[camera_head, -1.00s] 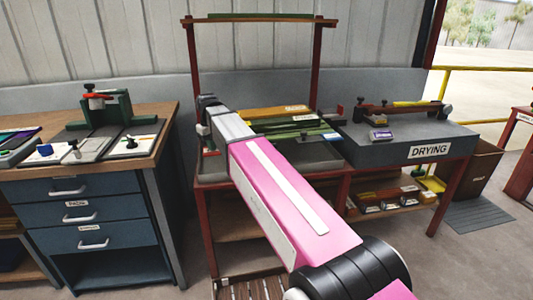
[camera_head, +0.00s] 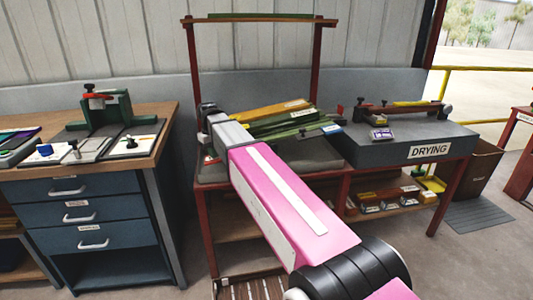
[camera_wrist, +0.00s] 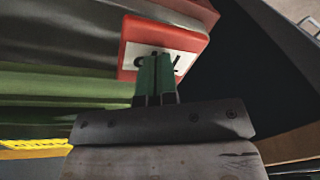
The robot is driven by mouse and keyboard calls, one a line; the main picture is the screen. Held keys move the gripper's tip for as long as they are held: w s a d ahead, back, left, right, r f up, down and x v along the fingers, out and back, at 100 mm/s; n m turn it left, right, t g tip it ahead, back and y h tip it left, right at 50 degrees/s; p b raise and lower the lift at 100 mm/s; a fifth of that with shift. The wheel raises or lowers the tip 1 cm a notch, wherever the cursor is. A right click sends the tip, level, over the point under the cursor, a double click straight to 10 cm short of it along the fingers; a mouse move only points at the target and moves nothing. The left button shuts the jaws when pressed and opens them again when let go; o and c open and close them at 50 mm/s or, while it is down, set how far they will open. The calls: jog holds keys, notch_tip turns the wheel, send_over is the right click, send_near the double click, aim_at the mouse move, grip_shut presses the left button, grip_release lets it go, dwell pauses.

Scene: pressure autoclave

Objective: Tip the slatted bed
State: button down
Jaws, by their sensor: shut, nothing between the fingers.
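The slatted bed (camera_head: 280,118), with long yellow and green slats, is on the red-framed bench in the middle of the head view. It sits tilted there, its slats running up to the right. In the wrist view, green slat-like bars (camera_wrist: 60,85) run along the left. A red block with a white lettered label (camera_wrist: 190,42) is at the top centre. My gripper (camera_wrist: 155,62) has its two dark green fingers together, in front of the label's lower edge; I cannot tell if they touch it. In the head view my arm hides the fingertips and part of the bench.
A grey slab marked DRYING (camera_head: 410,140) stands right of the bench, with a purple-labelled device (camera_head: 381,135) on it. A workbench with blue drawers (camera_head: 85,215) stands at the left. A red frame (camera_head: 315,60) rises behind the bed. A yellow rail (camera_head: 490,68) is at the right.

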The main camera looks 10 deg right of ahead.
jog(key=shift+f, duration=0.7)
notch_tip(320, 180, up, 10)
dwell(1.0)
jog(key=shift+s, duration=0.1)
